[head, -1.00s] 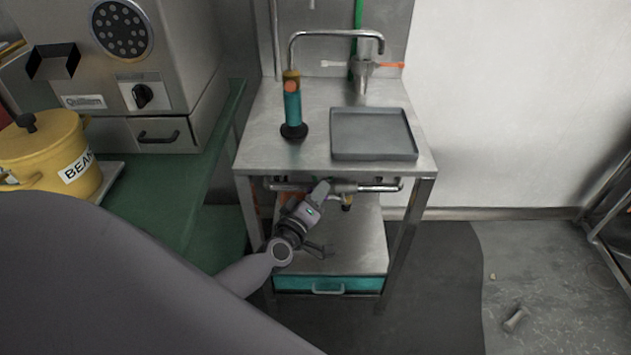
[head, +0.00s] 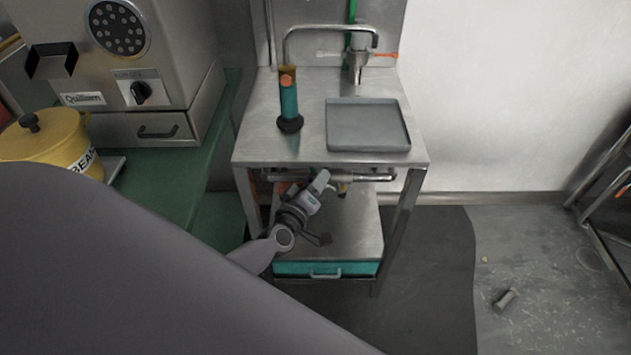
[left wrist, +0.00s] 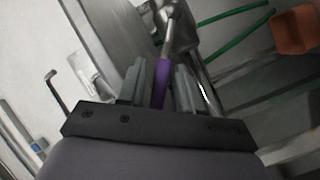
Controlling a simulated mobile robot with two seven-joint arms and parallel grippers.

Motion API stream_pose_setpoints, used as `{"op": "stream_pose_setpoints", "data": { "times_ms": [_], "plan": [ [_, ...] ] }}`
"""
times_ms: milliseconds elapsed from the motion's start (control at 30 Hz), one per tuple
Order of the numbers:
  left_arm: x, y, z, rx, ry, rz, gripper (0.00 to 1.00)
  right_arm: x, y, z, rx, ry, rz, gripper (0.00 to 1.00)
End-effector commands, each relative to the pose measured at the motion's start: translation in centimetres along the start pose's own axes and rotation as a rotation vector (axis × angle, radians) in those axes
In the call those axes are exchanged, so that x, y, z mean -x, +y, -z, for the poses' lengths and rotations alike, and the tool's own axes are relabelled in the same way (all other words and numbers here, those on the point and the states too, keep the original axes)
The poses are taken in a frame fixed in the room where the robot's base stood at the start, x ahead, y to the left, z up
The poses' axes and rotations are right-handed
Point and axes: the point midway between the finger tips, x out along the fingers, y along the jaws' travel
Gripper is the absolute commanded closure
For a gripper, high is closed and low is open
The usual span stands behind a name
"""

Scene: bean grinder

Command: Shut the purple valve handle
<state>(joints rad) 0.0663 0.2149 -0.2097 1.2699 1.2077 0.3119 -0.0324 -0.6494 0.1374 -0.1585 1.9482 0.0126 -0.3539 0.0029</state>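The purple valve handle (left wrist: 161,80) shows in the left wrist view, on the end of a metal valve stem. My left gripper (left wrist: 159,74) has one finger on each side of it. The fingers look apart, with narrow gaps beside the handle, though contact is hard to judge. In the head view my left gripper (head: 322,180) is under the steel table, by the horizontal pipe (head: 370,178). The purple handle cannot be made out there; the gripper covers that spot. A small brass fitting (head: 343,188) shows just right of the gripper. My right gripper is out of view.
The steel table (head: 262,147) carries a grey tray (head: 367,125) and a teal-handled tool (head: 289,103). Below are a shelf (head: 355,225) and a teal drawer (head: 345,268). A green counter (head: 185,185) stands left. A green hose (left wrist: 235,13) runs near the valve.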

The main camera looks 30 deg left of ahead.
Motion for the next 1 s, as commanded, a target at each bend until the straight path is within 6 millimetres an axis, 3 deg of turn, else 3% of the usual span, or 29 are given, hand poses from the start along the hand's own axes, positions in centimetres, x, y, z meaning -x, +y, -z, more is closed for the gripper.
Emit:
{"op": "stream_pose_setpoints", "data": {
  "times_ms": [367, 800, 1000],
  "plan": [
    [0.3, 0.0, 0.0, 0.001, 0.000, 0.000, 0.59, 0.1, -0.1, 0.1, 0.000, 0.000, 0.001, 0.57],
    [5.6, 0.0, 0.0, 0.002, -0.001, 0.001, 0.59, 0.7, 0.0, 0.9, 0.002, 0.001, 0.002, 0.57],
    [7.0, 0.0, 0.0, 0.001, 0.001, 0.000, 0.59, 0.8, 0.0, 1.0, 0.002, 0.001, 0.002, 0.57]
  ]
}}
